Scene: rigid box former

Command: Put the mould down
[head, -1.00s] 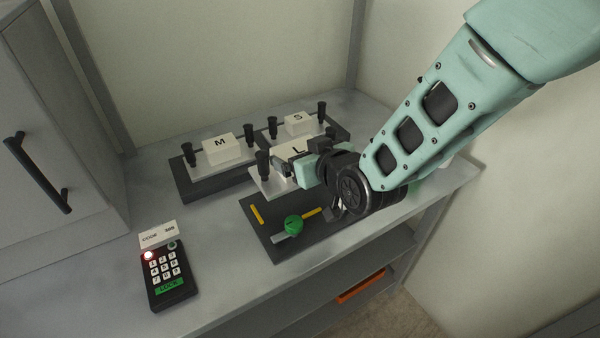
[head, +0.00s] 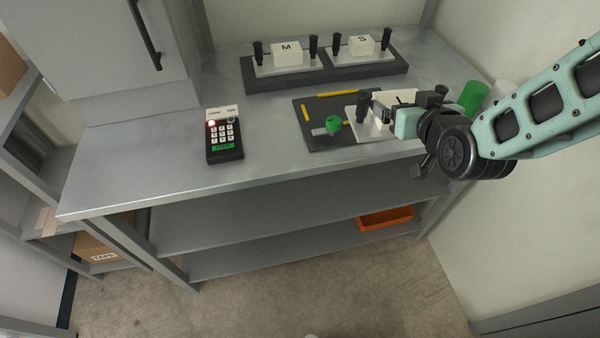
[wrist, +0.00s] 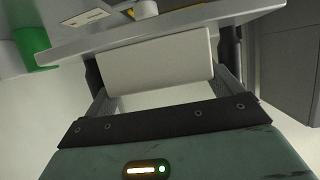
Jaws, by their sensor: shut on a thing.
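My gripper (head: 400,122) is shut on the white mould (head: 370,126), a pale plate with a raised block and dark upright handles. In the wrist view the mould's block (wrist: 165,62) sits between my fingers, with the plate beyond it. In the head view the mould overlaps the right part of a dark board (head: 325,142); I cannot tell whether it touches it. My gripper hides its right side. The board carries yellow strips (head: 340,94) at its back and left, and a green knob (head: 333,124) left of the mould.
Moulds M (head: 287,54) and S (head: 361,45) stand on a dark rack (head: 320,76) behind the board. A keypad (head: 224,140) with a red light stands to the left. A green cup (head: 474,97) is close behind my gripper at the right. The bench's left front is clear.

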